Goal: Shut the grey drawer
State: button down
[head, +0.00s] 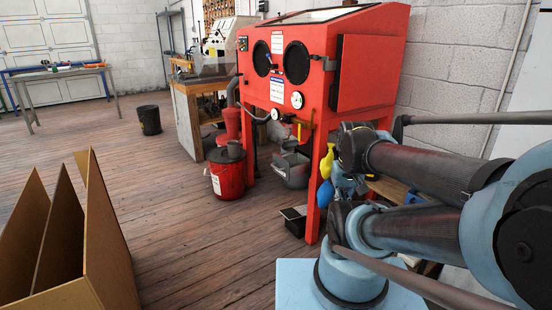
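I cannot make out a grey drawer anywhere in the head view. My arm fills the right side of the view, with its dark and blue-grey links in front of the red cabinet's right leg. My gripper does not show, so I cannot see its fingers or anything it might hold.
A red blasting cabinet (318,62) stands against the white block wall. A brown partitioned box (108,250) is at lower left. A black bin (149,120) stands farther back. The wooden floor (185,225) between is clear.

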aim_at(288, 167)
jog(key=i, duration=1)
jog(key=u, duration=0.05)
